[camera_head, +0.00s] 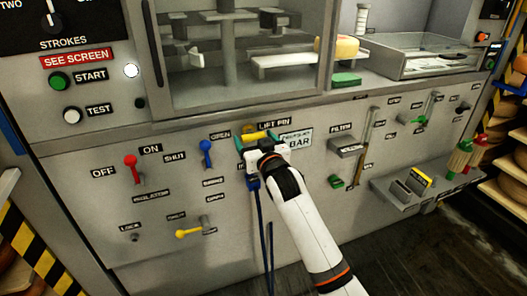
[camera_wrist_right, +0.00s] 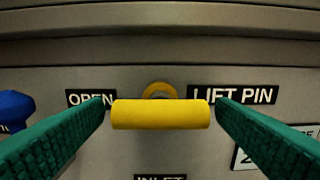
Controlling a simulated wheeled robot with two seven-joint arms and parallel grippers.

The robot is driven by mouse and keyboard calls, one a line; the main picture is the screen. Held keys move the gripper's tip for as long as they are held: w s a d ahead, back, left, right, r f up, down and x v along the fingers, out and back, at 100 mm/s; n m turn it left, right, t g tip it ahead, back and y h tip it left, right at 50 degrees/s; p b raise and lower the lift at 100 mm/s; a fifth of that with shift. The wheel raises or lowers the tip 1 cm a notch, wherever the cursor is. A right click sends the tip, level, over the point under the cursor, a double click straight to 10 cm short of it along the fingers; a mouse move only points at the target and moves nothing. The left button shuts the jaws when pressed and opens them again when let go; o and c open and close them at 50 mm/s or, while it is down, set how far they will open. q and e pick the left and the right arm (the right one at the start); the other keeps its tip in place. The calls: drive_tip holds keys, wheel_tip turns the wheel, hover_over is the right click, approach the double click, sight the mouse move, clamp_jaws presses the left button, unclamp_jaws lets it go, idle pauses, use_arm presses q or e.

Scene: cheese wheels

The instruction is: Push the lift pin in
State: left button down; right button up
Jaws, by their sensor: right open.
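The lift pin, with a yellow cylindrical grip (camera_wrist_right: 160,114) and a yellow ring behind it, is on the grey panel beside the "LIFT PIN" label (camera_wrist_right: 233,95). In the head view a little of its yellow (camera_head: 248,129) shows just above my right gripper (camera_head: 257,138). My right gripper is open, facing the panel. In the right wrist view its green fingers (camera_wrist_right: 160,108) lie at either end of the yellow grip; I cannot tell whether they touch it. How far the pin stands out from the panel is not clear. My left gripper is not in view.
A blue lever (camera_head: 206,152) is left of my right gripper, with a red lever (camera_head: 131,165) farther left. A yellow lever (camera_head: 189,233) is lower down. A small shelf (camera_head: 395,200) juts from the panel at right. A glazed cabinet (camera_head: 235,55) is above.

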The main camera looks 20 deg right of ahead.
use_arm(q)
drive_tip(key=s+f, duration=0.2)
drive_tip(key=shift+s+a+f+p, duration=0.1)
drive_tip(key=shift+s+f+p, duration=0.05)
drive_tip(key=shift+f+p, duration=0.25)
use_arm(e)
drive_tip(key=s, duration=0.9)
drive_tip(key=shift+s+d, duration=0.15)
drive_tip(key=shift+s, duration=0.1)
